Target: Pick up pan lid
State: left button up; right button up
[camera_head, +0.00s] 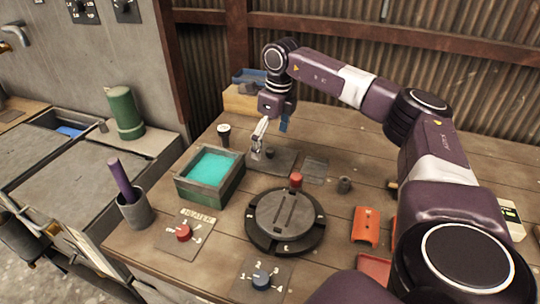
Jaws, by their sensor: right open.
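A flat dark plate with a small knob (281,160) lies on the wooden table; it may be the pan lid, but I cannot be sure. My right gripper (268,138) points down just above this plate, with its fingers apart and nothing seen between them. Whether a finger touches the plate or knob is unclear. A round dark disc with a grey top (285,213) lies in front of it, with a red knob (296,180) at its back edge. My left gripper is not in view.
A pot (135,212) holds a purple rod. Orange parts (366,225) lie right of the disc. A corrugated wall closes the back.

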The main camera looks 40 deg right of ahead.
aim_at(271, 150)
notch_tip(271, 150, down, 3)
jog(key=shift+w+d+r, duration=0.1)
jog(key=shift+d+r, duration=0.05)
jog(key=shift+w+f, duration=0.1)
jog(key=shift+f, duration=0.25)
jog(key=c, duration=2.3)
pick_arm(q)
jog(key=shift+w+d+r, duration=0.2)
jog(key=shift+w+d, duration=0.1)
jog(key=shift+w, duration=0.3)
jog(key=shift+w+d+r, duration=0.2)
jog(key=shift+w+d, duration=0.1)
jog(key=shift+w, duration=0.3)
pick_arm(e)
grip_shut()
